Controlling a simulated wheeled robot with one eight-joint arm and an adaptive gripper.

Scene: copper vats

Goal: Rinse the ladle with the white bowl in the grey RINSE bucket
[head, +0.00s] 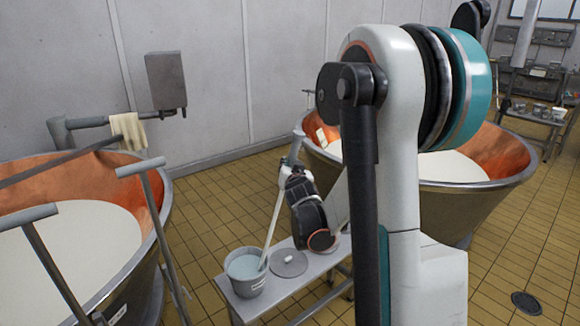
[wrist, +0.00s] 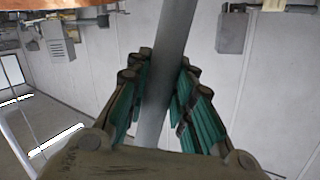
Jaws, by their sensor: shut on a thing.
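The grey bucket (head: 247,286) stands at the near left end of a low bench, with pale liquid inside and a small label on its front that is too small to read. The ladle (head: 272,226) stands tilted in it, its lower end inside the bucket and its handle rising up and right. The ladle's white bowl is hidden in the bucket. My gripper (head: 290,170) is above the bucket, shut on the handle. In the wrist view the grey handle (wrist: 172,50) runs between the teal finger pads of my gripper (wrist: 158,100).
The grey bench (head: 270,309) also holds a round grey disc (head: 289,264) with a small white piece. Copper vats of white liquid stand left (head: 145,203) and right (head: 490,150). T-handled tools lean at the left vat. A floor drain (head: 526,303) lies right.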

